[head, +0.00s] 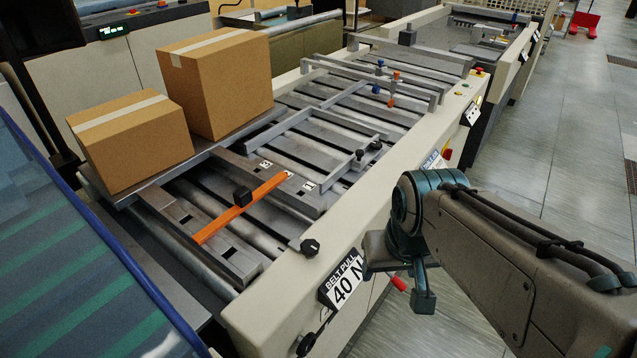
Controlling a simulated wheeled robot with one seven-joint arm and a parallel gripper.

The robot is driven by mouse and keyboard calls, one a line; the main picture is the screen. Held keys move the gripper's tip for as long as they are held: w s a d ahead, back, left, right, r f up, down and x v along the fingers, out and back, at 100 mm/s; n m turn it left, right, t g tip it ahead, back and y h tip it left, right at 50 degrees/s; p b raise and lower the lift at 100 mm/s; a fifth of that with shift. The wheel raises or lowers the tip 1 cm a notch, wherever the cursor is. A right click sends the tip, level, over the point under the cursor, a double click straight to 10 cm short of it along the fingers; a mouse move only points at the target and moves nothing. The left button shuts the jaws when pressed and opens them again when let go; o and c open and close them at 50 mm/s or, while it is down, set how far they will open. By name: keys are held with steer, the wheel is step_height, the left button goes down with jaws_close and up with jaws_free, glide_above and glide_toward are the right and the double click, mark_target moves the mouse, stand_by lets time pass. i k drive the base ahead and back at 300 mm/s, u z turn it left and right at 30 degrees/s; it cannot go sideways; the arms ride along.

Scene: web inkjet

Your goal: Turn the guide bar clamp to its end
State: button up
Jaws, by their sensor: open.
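An orange guide bar (240,208) lies slantwise across the grey rail frame on the near end of the conveyor machine. A black lobed knob (310,248) stands on the machine's near edge, right of the bar. I cannot tell for sure which knob is the guide bar clamp. My gripper (402,283) is open, pointing down beyond the machine's right side, apart from both knobs. A red handle (399,284) shows beside its fingers; whether they touch is unclear.
Two cardboard boxes (215,85) (130,140) stand on the machine's left side. A "BELT PULL 40 N" sign (342,283) and another black knob (306,345) are on its side panel. Small posts and rails (385,85) rise farther back. The floor at right (560,150) is clear.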

mark_target(309, 248)
steer(key=z, duration=0.05)
steer(key=k, duration=0.5)
steer(key=z, duration=0.8)
steer(key=i, duration=0.8)
steer(key=u, duration=0.8)
